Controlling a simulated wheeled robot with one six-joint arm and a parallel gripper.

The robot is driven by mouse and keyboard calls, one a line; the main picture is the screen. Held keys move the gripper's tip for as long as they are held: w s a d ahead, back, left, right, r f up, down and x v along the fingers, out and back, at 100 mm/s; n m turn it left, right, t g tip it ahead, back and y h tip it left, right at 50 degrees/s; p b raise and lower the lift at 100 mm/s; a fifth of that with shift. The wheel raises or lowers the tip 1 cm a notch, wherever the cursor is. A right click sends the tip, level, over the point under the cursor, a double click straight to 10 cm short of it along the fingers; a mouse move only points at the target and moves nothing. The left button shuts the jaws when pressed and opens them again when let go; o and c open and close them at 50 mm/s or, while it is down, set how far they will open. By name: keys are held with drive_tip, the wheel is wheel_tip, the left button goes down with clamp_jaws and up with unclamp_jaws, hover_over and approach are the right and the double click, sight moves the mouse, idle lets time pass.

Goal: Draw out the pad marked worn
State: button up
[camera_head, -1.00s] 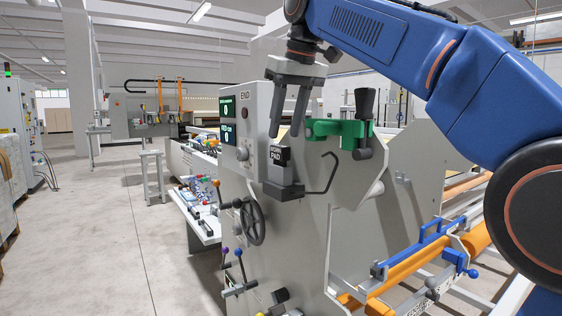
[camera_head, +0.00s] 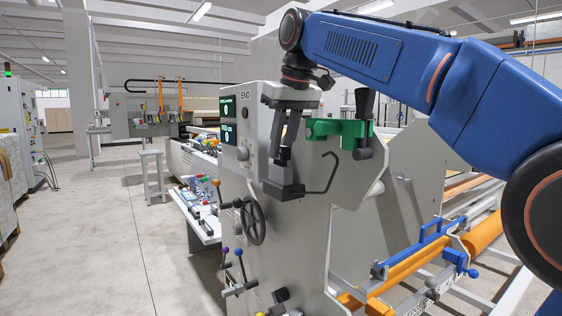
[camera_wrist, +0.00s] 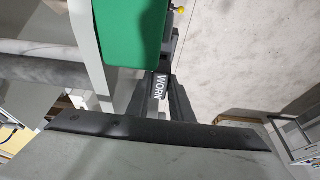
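The pad marked worn (camera_wrist: 159,88) sits between the two fingers of my gripper (camera_wrist: 161,99) in the wrist view, its WORN label readable and a finger close against each side. In the head view the dark pad (camera_head: 284,156) is mostly covered by my gripper (camera_head: 281,150), which points down at it. The fingers stand closer together than before and look shut on the pad. The pad is at its dark holder (camera_head: 284,190) on the front of the grey machine panel (camera_head: 300,240). Whether it still touches the holder is hidden.
A green bracket (camera_head: 325,128) with a black-knobbed post (camera_head: 364,125) stands just right of my gripper; green also fills the top of the wrist view (camera_wrist: 133,35). A bent dark hook (camera_head: 328,175) juts out beside the holder. A handwheel (camera_head: 252,222) is below left.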

clamp_jaws()
drive_tip(key=shift+r, duration=0.15)
drive_tip(key=shift+r, duration=1.15)
drive_tip(key=shift+r, duration=0.45)
drive_tip(key=shift+r, duration=0.4)
drive_tip(key=shift+r, duration=0.55)
drive_tip(key=shift+r, duration=0.2)
drive_tip(key=shift+s, duration=0.1)
